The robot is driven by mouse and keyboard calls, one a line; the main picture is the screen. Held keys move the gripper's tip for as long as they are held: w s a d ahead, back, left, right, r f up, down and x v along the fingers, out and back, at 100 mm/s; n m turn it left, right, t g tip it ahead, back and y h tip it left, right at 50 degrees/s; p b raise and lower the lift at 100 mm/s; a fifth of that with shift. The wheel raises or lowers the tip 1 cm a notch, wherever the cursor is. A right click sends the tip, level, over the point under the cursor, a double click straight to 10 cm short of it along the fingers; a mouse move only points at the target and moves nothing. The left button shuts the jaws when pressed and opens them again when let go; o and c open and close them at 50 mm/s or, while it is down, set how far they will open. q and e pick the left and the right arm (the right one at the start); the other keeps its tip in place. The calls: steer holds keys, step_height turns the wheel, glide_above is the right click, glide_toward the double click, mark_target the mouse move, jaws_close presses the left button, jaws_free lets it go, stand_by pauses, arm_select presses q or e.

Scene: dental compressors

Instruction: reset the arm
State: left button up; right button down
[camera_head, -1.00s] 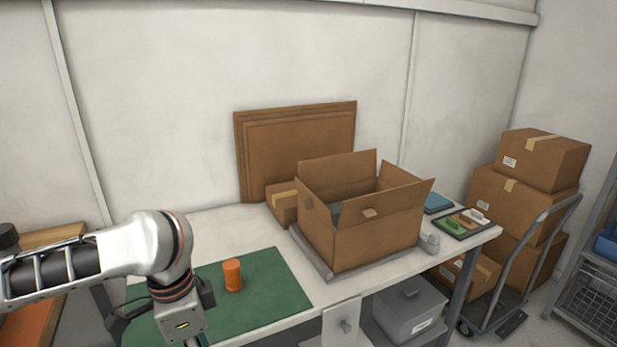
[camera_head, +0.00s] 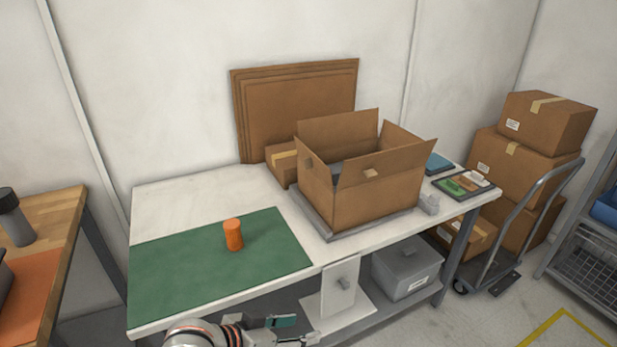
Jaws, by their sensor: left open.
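My left gripper (camera_head: 293,331) is at the bottom edge of the head view, in front of the table's near edge. Its fingers point right and stand apart, with nothing seen between them; one shows a teal pad. Part of my left arm is cut off by the frame. My right gripper is out of view. An orange cylinder (camera_head: 233,235) stands upright on the green mat (camera_head: 180,272), apart from the gripper.
The white table (camera_head: 200,198) carries an open cardboard box (camera_head: 375,200) on a grey platform, and a tray (camera_head: 447,188) of small coloured items. A wooden bench (camera_head: 50,212) stands left. Boxes on a cart (camera_head: 545,125) stand right. The table's left rear is clear.

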arm_select(q)
steer(key=s+a+f+n+t+y, duration=0.1)
steer(key=s+a+f+t+y, duration=0.1)
steer(key=s+a+f, duration=0.4)
steer(key=s+a+f+n+t+y, duration=0.1)
steer(key=s+a+f+y, duration=0.3)
steer(key=a+f, duration=0.5)
steer(key=s+a+t, duration=0.1)
steer(key=s+a, duration=0.1)
steer(key=shift+a+n, duration=0.35)
steer(key=shift+n, duration=0.05)
